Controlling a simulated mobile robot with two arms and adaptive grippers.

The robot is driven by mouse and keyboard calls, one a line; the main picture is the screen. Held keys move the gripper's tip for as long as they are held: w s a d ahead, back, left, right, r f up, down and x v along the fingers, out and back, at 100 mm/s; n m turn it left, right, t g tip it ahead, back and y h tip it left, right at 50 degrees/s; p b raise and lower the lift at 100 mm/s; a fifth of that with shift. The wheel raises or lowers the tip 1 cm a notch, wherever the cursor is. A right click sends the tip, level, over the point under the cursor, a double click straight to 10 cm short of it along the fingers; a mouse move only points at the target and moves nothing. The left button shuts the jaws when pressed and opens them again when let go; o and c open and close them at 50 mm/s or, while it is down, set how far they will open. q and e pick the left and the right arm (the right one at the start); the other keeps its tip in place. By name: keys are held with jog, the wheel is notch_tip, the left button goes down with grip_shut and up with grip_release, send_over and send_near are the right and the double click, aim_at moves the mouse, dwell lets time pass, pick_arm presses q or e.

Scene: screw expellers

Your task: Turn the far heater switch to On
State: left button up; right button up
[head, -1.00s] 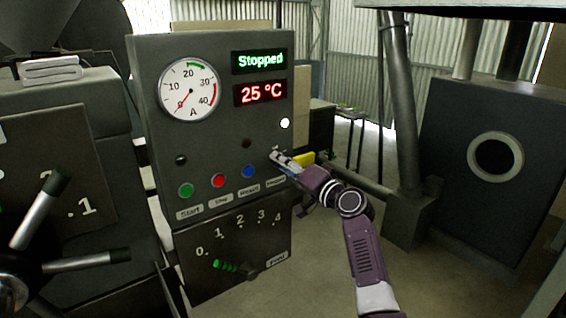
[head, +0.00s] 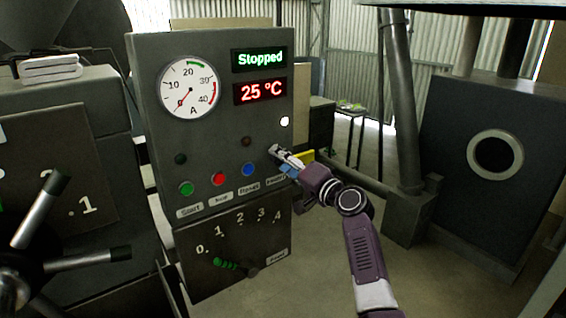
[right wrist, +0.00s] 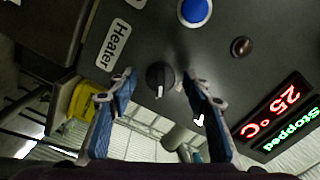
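The heater switch is a round black knob (right wrist: 160,78) with a pale pointer mark, on the dark control panel (head: 215,140). The "Heater" label (right wrist: 114,44) is beside it in the right wrist view. My right gripper (right wrist: 161,82) is open, its blue-padded fingers on either side of the knob with a gap on each side; I cannot tell whether the tips reach around it. In the head view my right gripper (head: 282,156) is at the panel's right edge and hides the knob. My left gripper is not in view.
The panel displays read "Stopped" (head: 259,59) and "25 °C" (head: 260,91). A white lamp (head: 285,121) is lit above the gripper. A blue button (right wrist: 195,10) and a dark red lamp (right wrist: 241,46) are near the knob. A yellow object (right wrist: 84,102) shows behind the panel edge.

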jog(key=v, duration=1.2)
dwell(0.3)
jog(key=s+d+f+g+h+b, duration=0.1)
jog(key=s+d+f+h, duration=0.1)
jog(key=f, duration=1.2)
jog(key=s+d+f+g+h, duration=0.1)
jog(key=s+f+g+h, duration=0.1)
jog(key=f, duration=1.1)
jog(key=s+d+f+g+h+b, duration=0.1)
jog(key=s+d+f+h, duration=0.1)
jog(key=f, duration=1.2)
jog(key=s+d+f+n+g+h+b, duration=0.1)
jog(key=s+d+f+g, duration=0.1)
jog(key=s+f, duration=0.65)
jog(key=s+d+f+g+h, duration=0.15)
jog(key=s+f, duration=0.45)
jog(key=f, duration=0.6)
jog(key=s+d+f+n+g, duration=0.2)
jog(key=s+f, duration=0.5)
jog(key=s, duration=0.7)
jog(key=s+d+f+n+g+h+b, duration=0.1)
jog(key=s+f, duration=0.5)
jog(key=s, duration=0.8)
jog(key=s+d+f+n+g+h+b, duration=0.1)
jog(key=s+d+f+n+g, duration=0.2)
jog(key=s, duration=1.2)
notch_tip(320, 180, down, 5)
jog(key=shift+d+r+n, duration=0.15)
jog(key=shift+d+n, duration=0.15)
jog(key=shift+d, duration=0.7)
